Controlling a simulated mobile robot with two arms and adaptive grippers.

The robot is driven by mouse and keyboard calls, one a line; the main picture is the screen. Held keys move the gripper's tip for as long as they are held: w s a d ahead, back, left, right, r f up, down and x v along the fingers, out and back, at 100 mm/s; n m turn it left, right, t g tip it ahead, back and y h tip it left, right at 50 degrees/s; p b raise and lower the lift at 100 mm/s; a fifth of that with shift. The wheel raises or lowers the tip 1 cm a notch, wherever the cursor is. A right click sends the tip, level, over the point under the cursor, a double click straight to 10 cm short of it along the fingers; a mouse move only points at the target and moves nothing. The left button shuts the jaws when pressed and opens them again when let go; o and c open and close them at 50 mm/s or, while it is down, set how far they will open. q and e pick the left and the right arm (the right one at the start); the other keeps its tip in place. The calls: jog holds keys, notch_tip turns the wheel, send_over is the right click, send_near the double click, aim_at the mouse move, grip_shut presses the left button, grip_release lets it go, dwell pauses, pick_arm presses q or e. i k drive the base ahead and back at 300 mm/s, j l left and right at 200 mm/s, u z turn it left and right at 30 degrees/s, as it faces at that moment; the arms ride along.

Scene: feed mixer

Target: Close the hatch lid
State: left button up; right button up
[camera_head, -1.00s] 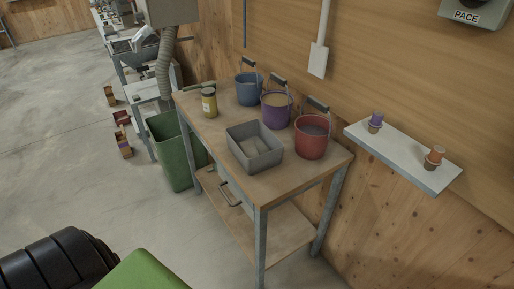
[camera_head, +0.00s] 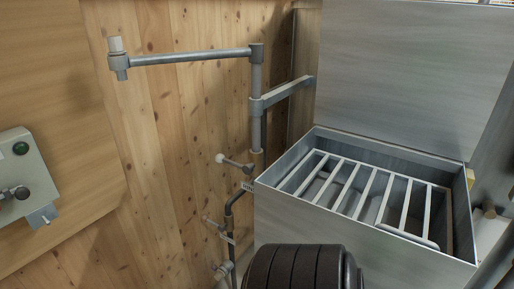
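The hatch lid (camera_head: 408,75) is a large flat grey metal panel at the upper right. It stands raised at the back of a grey metal box (camera_head: 340,238). The box's top is open, and a grate of pale parallel bars (camera_head: 371,190) lies across the opening. A black ribbed rounded part, which looks like a piece of my own arm, stands in front of the box at the bottom. Neither of my grippers shows in this view.
A pipe stand with a swing arm (camera_head: 190,57) rises along the wooden wall left of the box. Lower pipes with valve handles (camera_head: 233,163) stick out below it. A control box (camera_head: 24,178) with a green button is at the far left.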

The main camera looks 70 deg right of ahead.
aim_at(430, 77)
jog(key=z, duration=3.55)
jog(key=i+j, duration=0.05)
